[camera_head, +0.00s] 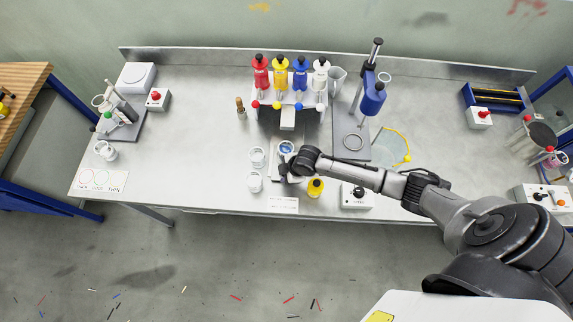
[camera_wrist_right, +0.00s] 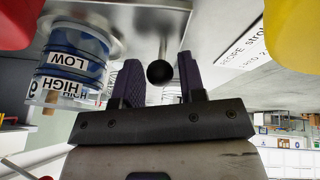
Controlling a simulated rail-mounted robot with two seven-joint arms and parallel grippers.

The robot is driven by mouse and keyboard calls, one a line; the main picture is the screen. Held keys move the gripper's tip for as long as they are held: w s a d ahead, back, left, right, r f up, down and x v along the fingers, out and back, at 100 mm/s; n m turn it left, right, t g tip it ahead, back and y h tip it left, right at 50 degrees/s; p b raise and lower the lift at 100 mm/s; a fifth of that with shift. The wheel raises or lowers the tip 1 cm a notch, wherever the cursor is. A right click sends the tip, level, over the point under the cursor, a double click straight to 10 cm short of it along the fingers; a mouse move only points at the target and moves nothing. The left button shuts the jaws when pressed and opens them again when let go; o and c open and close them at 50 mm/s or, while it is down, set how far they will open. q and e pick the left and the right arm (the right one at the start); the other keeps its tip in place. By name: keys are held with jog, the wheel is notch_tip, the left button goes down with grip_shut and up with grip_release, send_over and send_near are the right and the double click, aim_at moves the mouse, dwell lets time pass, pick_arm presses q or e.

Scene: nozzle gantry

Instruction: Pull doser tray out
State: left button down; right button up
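The doser tray (camera_head: 277,158) appears as a grey plate in front of the doser rack (camera_head: 288,103), partly hidden by my right arm. A clear cup with blue liquid (camera_head: 286,148) stands on it. In the wrist view this cup (camera_wrist_right: 72,62) has LOW and HIGH labels and sits left of my fingers. A black ball knob (camera_wrist_right: 160,72) on a thin rod lies between the two fingers of my right gripper (camera_wrist_right: 160,80). The fingers are open, with a visible gap on each side of the knob. My left gripper is not in view.
Red, yellow, blue and white bottles stand on the rack. Clear cups (camera_head: 257,157) stand left of my right gripper, and a yellow bottle (camera_head: 315,187) stands close on its right. A white control box (camera_head: 356,196) is farther right. The left middle of the bench is clear.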

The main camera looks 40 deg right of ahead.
jog(key=shift+s+d+r, duration=0.1)
jog(key=shift+s+r, duration=0.1)
jog(key=shift+r, duration=0.35)
jog(key=v, duration=1.2)
jog(key=shift+s+r+p, duration=0.15)
jog(key=shift+r+p, duration=0.15)
jog(key=shift+d, duration=0.1)
